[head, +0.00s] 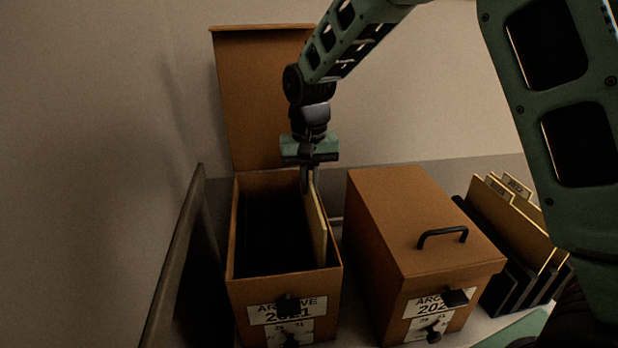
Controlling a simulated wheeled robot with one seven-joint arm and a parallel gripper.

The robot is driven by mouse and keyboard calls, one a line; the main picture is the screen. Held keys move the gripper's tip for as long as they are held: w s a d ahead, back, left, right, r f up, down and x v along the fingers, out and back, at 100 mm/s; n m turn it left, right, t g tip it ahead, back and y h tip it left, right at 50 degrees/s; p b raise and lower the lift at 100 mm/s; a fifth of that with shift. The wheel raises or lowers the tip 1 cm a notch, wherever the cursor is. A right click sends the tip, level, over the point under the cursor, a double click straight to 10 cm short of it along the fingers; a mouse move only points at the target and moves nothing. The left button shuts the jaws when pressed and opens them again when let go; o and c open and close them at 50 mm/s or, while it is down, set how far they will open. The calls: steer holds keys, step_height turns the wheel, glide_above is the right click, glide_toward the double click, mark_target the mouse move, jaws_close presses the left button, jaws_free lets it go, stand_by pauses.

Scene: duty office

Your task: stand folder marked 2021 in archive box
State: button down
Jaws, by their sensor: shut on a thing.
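The open archive box (236,262) is brown and stands left of centre in the head view, with its lid (250,100) raised at the back. Its front label reads ARCHIVE 2021. My gripper (309,188) points down over the right side of this box and is shut on a yellow folder (317,225). The folder is upright and reaches into the box along its right wall. Its marking does not show, and its lower edge is hidden in the dark inside. The rest of the box looks empty but is dark.
A closed brown archive box (400,225) with a black handle stands to the right. Beyond it, a black rack (495,295) holds several yellow folders (510,220). A dark upright panel edge (178,255) stands close on the left.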

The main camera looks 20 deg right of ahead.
steer(key=shift+f+b, duration=2.1)
steer(key=shift+f, duration=2.1)
steer(key=c, duration=1.5)
jaws_free()
steer(key=shift+d, duration=0.1)
step_height(320, 180, up, 7)
steer(key=p, duration=0.6)
glide_above(309, 213)
steer(key=w, duration=0.2)
steer(key=shift+d, duration=0.4)
